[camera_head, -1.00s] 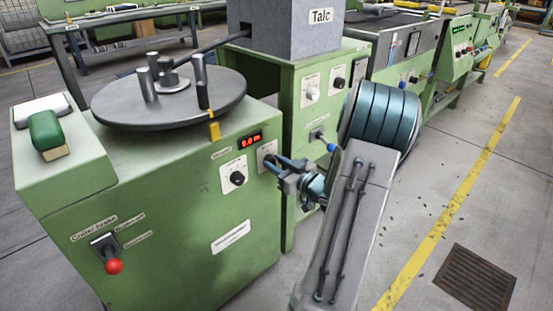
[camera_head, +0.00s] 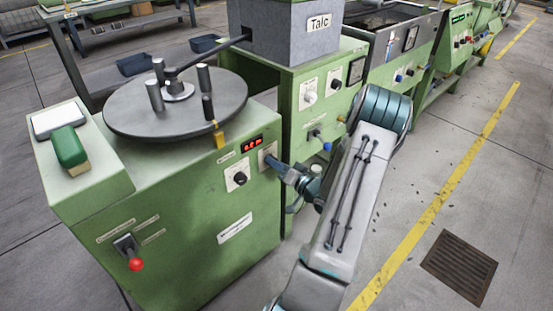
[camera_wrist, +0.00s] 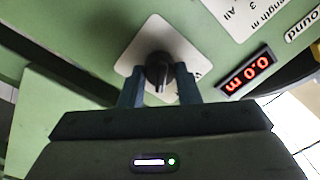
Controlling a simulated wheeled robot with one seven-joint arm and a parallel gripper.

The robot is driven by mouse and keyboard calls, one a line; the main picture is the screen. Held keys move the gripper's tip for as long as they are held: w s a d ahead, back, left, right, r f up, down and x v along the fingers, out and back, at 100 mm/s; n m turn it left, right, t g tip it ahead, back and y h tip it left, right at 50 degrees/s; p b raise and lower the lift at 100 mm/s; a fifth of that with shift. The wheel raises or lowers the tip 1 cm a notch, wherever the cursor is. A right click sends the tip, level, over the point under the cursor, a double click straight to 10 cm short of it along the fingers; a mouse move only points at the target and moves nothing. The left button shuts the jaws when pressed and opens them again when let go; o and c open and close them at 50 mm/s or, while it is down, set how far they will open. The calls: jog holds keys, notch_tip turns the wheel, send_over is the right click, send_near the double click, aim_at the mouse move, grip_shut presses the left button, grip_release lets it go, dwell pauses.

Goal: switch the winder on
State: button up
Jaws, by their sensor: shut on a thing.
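The winder (camera_head: 190,250) is a green cabinet with a round grey turntable (camera_head: 215,110) on top. Its red display (camera_head: 251,143) reads 0.0, also seen in the wrist view (camera_wrist: 244,74). A black rotary knob (camera_wrist: 159,68) sits on a white plate beside the display. My gripper (camera_head: 272,160) reaches this plate, right of the display in the head view. In the wrist view its two fingers (camera_wrist: 159,85) are shut on the black knob, one on each side. The knob's pointer faces down in that view. In the head view my gripper mostly hides this knob.
Another black knob (camera_head: 239,178) is below the display. A lever with a red ball (camera_head: 136,264) is on the front left. A green block (camera_head: 70,146) lies on top. The Talc machine (camera_head: 300,35) stands behind. Floor on the right, with a drain grate (camera_head: 459,266), is clear.

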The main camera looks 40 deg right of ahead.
jog(key=shift+m+p, duration=0.3)
jog(key=shift+m, duration=0.2)
jog(key=o, duration=1)
jog(key=shift+c, duration=0.2)
jog(key=s+d+p, duration=0.1)
jog(key=s, duration=1.2)
jog(key=shift+s+d+f+p, duration=0.2)
jog(key=shift+s+f+p, duration=0.15)
jog(key=shift+s, duration=0.05)
